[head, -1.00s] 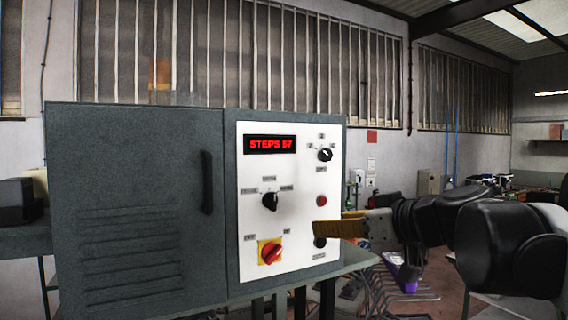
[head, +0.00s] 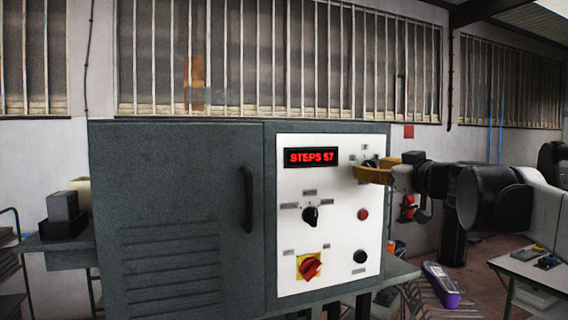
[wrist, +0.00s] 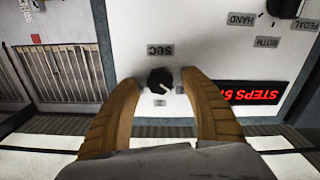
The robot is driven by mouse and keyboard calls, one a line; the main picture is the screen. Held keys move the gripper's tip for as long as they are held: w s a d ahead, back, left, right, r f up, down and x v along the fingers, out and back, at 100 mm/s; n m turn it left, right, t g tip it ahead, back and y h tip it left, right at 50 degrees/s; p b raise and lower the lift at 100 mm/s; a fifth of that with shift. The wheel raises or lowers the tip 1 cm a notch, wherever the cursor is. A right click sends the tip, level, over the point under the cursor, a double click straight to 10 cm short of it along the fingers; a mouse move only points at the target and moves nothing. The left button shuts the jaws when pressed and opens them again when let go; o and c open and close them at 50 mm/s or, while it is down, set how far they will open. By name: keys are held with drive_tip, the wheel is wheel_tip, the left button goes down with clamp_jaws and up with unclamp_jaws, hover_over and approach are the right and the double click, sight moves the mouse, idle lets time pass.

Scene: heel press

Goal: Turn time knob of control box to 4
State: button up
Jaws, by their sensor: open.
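The control box (head: 190,200) is a dark grey cabinet with a white front panel (head: 335,235). Its red display (head: 311,157) reads "STEPS 57". The time knob (wrist: 159,80) is small, black and faceted, near the panel's top right; in the wrist view it has a light pointer towards the lower right and an upside-down "SEC" label. The small number labels around it are too blurred to read. My gripper (head: 357,172) is open, with yellow-brown fingers. In the wrist view its fingers stand either side of the knob, with gaps visible. In the head view the gripper partly hides the knob.
Lower on the panel are a black selector (head: 310,216), a red button (head: 363,214), a black button (head: 360,257) and a red switch on yellow (head: 310,267). A door handle (head: 248,199) juts out at left. Free floor shows at right.

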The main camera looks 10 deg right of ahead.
drive_tip(key=shift+w+a, duration=0.1)
drive_tip(key=shift+w, duration=0.2)
drive_tip(key=shift+c, duration=0.6)
drive_tip(key=shift+s, duration=0.1)
clamp_jaws()
drive_tip(key=shift+m, duration=0.4)
drive_tip(key=shift+m+b, duration=1.1)
drive_tip(key=shift+m, duration=8.5)
